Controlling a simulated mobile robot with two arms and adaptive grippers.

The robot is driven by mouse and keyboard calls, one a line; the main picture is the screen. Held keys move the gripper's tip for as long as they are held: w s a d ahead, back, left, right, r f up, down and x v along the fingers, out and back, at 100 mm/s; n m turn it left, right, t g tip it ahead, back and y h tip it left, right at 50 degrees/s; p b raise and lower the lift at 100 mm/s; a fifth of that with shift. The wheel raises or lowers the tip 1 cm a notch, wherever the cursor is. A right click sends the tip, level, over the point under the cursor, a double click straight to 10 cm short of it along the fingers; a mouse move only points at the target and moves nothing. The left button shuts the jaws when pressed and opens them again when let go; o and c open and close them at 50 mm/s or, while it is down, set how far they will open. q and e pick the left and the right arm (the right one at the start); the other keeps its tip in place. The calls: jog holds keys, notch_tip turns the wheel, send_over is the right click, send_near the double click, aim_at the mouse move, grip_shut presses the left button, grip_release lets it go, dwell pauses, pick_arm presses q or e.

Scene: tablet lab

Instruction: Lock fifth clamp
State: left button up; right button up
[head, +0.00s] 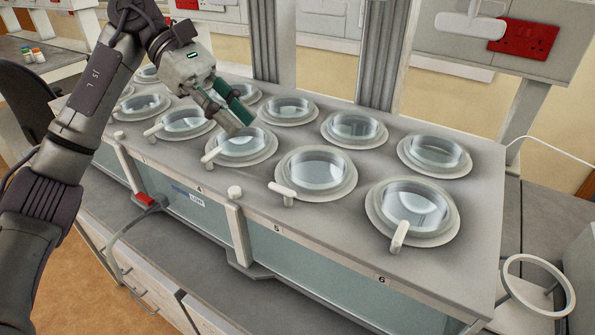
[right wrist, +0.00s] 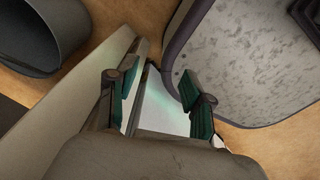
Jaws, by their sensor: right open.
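The bench top holds two rows of round glass-lidded vessels, with numbers along its front edge. The fifth vessel (head: 316,175) stands behind the number 5, its white clamp handle (head: 281,189) at the rim's front left. The sixth clamp handle (head: 400,237) points toward the front edge. The fourth clamp handle (head: 212,154) angles to the front left. My left gripper (head: 239,109) hangs above the fourth vessel (head: 249,149), left of and apart from the fifth handle; its finger gap is unclear. My right gripper (right wrist: 161,92) is open and empty in the right wrist view.
A back row of similar lids (head: 352,127) runs behind. Grey uprights (head: 379,45) rise behind the bench. A white ring (head: 540,285) stands at the lower right. A dark chair (head: 28,95) is at the left. A hose with a red part (head: 146,198) hangs on the bench front.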

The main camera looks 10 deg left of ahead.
aim_at(281, 187)
pick_arm(q)
jog(key=shift+m+y, duration=0.4)
jog(key=shift+y, duration=0.4)
jog(key=x, duration=0.4)
jog(key=p+x, duration=0.1)
jog(key=x, duration=0.3)
jog(key=s+p+x, duration=0.1)
jog(key=x, duration=0.3)
jog(key=shift+a+f, duration=0.25)
jog(key=shift+s+d+f, duration=0.15)
jog(key=shift+d+f, duration=0.2)
grip_shut()
